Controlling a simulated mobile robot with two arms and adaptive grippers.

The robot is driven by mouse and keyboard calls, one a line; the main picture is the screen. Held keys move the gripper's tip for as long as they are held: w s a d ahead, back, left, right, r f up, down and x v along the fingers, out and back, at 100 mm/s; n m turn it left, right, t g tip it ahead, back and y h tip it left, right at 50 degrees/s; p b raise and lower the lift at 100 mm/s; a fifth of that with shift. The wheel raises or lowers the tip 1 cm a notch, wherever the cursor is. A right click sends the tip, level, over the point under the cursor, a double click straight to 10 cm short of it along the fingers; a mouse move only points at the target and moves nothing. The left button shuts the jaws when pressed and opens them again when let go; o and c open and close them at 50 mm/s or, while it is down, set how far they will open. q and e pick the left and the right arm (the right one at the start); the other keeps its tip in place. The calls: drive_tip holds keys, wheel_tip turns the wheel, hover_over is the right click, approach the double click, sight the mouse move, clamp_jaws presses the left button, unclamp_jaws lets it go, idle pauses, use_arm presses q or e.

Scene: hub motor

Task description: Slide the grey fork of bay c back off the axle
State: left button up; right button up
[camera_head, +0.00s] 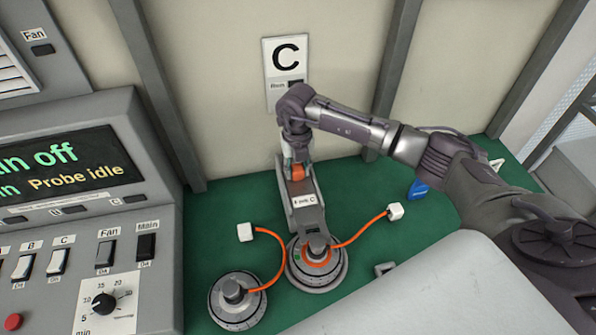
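The grey fork (302,212), with a white label that seems to read "Fork C", lies on the green bench top below the C sign. Its near end reaches the axle (318,243) of a round hub motor (332,278) with an orange ring; I cannot tell whether it is around the axle or just beside it. My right gripper (297,163) points down at the fork's far end, by a small orange part (298,173). Its fingers are mostly hidden by its own wrist, so its opening and grip are unclear. My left gripper is not in view.
A second hub motor (238,312) stands at front left. Orange cables run to white connectors (245,232) (395,211). A blue item (417,189) lies at right. A grey console (80,240) with a screen and switches borders the left. A wall with the C sign (286,57) stands behind.

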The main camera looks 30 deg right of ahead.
drive_tip(key=o, duration=0.4)
drive_tip(key=shift+c, duration=0.2)
